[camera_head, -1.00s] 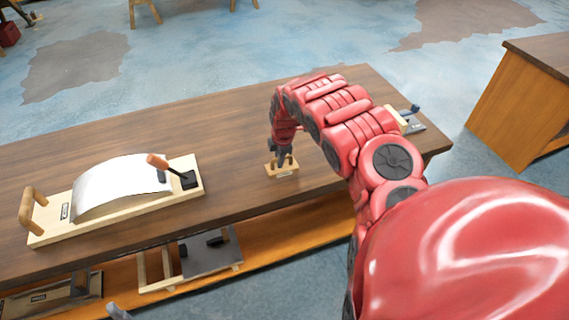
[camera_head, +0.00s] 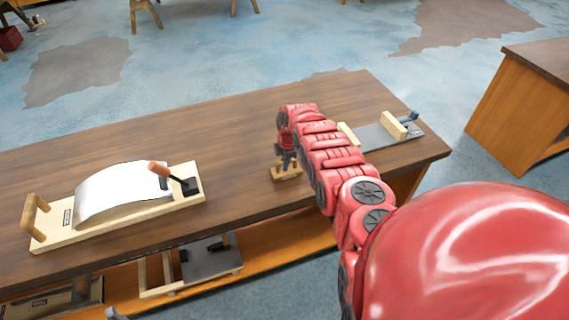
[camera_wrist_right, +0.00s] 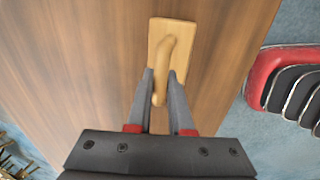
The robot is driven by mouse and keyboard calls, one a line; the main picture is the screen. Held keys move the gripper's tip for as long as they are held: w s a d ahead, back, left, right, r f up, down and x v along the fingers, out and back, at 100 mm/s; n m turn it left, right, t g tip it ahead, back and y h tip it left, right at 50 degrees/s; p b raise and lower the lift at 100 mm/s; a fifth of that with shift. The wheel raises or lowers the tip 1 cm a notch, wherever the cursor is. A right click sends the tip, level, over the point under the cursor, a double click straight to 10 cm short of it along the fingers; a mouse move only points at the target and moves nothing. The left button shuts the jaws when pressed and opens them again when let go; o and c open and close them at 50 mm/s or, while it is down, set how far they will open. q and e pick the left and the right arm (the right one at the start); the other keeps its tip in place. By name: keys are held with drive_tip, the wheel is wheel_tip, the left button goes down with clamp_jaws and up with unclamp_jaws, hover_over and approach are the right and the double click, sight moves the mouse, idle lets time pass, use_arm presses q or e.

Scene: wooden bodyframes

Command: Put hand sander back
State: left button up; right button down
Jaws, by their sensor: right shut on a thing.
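The hand sander is a small light wooden block with a curved wooden handle on top. In the head view the hand sander (camera_head: 287,174) is at the front part of the brown workbench (camera_head: 240,160). My right gripper (camera_head: 286,157) comes down on it from above. In the right wrist view the sander's block (camera_wrist_right: 159,38) lies beyond the fingertips, and its handle is between the two fingers of my right gripper (camera_wrist_right: 163,78). The gripper is shut on the handle. I cannot tell whether the block touches the bench top. My left gripper is not clearly seen.
A wooden jig with a curved white metal panel (camera_head: 120,195) and clamp stands on the left of the bench. A grey plate jig (camera_head: 375,134) is at the right end, behind my arm. More jigs (camera_head: 205,260) sit on the shelf below. Another bench (camera_head: 520,100) stands at right.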

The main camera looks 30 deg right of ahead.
drive_tip(key=shift+d+f, duration=0.1)
drive_tip(key=shift+f, duration=0.15)
drive_tip(key=shift+f, duration=0.15)
drive_tip(key=c, duration=0.8)
unclamp_jaws()
